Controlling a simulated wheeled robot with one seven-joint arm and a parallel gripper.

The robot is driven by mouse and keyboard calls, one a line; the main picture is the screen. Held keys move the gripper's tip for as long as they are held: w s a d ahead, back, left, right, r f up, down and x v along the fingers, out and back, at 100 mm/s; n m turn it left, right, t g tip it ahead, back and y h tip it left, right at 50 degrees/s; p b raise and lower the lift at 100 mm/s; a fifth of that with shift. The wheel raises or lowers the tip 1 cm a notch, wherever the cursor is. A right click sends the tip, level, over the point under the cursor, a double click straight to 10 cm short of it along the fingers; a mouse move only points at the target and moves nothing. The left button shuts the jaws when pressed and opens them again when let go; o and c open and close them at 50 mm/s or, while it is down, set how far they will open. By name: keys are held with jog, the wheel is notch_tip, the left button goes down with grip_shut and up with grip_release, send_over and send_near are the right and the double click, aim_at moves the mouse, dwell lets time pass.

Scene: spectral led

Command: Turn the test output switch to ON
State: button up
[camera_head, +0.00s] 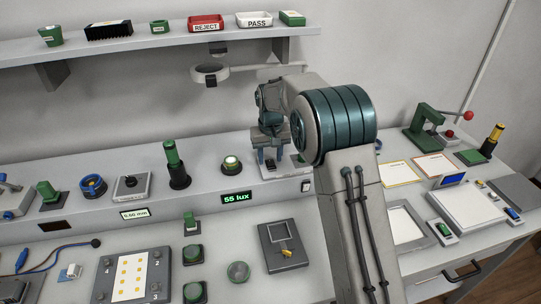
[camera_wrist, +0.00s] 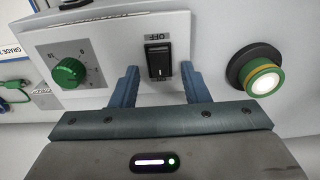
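The test output switch (camera_wrist: 159,58) is a black rocker on a white panel (camera_wrist: 110,45) in the wrist view. An upside-down OFF label sits above it in the picture; no ON label shows. My gripper (camera_wrist: 161,86) is open, with its two blue-grey fingers apart, one on each side of the switch's lower end in the picture. Nothing is between the fingers except the view of the panel and switch. I cannot tell whether the fingertips touch the panel. In the head view my gripper (camera_head: 271,152) is at the white box (camera_head: 292,170) on the raised bench shelf.
A green knob (camera_wrist: 69,72) is left of the switch, and a lit round lamp (camera_wrist: 260,80) is right of it. In the head view the lamp (camera_head: 231,164), a 55 lux display (camera_head: 236,197) and a dark green cylinder (camera_head: 175,163) stand nearby. A magnifier (camera_head: 210,72) hangs above.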

aim_at(271, 164)
notch_tip(271, 164, up, 14)
jog(key=b, duration=0.1)
jog(key=shift+s+d+f, duration=0.15)
jog(key=shift+s, duration=0.3)
dwell(0.7)
